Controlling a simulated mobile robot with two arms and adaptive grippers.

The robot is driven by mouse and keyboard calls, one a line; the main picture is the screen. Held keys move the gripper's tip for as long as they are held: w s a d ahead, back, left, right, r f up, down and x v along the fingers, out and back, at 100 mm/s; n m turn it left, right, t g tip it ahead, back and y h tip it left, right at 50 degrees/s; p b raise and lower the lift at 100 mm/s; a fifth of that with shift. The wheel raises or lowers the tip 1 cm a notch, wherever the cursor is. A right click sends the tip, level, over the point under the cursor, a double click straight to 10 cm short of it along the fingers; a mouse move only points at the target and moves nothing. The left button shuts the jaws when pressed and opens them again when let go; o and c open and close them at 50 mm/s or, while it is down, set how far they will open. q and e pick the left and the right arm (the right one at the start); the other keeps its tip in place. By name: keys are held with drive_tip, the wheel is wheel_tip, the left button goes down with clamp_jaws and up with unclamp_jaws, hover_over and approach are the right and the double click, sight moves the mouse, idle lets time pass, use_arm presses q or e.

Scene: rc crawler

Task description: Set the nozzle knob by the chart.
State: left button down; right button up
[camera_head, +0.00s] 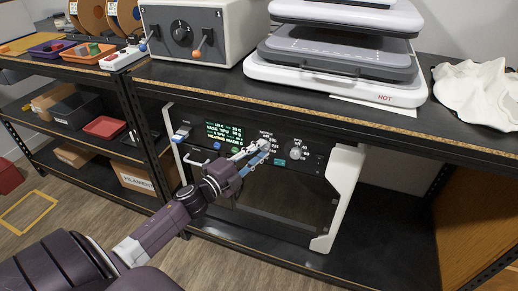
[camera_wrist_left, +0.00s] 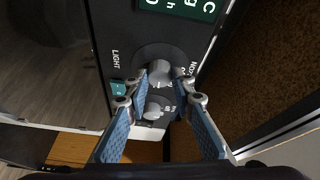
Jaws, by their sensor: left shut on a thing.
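The printer (camera_head: 345,185) stands on the shelf under the bench top, with a black front panel. The nozzle knob (camera_head: 265,144) is on this panel, partly hidden by my left gripper (camera_head: 257,153). In the left wrist view the grey nozzle knob (camera_wrist_left: 159,72) lies between the fingertips of my left gripper (camera_wrist_left: 162,82), which is shut on it. A second knob (camera_head: 297,153) is to its right; it also shows in the wrist view (camera_wrist_left: 154,109). A dark screen (camera_head: 222,134) carries green and yellow text, too small to read fully. My right gripper is not in view.
A heat press (camera_head: 335,65) and a grey control box (camera_head: 205,35) stand on the bench top (camera_head: 300,101). A white cloth (camera_head: 478,92) lies at the right. A teal button (camera_head: 280,162) is below the knobs. Trays and boxes fill the left shelves.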

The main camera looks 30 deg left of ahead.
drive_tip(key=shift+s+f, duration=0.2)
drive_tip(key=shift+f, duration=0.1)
use_arm(q)
drive_tip(key=c, duration=1.6)
unclamp_jaws()
drive_tip(key=shift+s+f, duration=0.15)
drive_tip(key=shift+s, duration=0.4)
drive_tip(key=s, duration=0.3)
drive_tip(key=s+a, duration=0.1)
drive_tip(key=s, duration=0.6)
drive_tip(key=shift+s+a, duration=0.35)
drive_tip(key=shift+s, duration=0.05)
drive_tip(key=shift+f, duration=0.1)
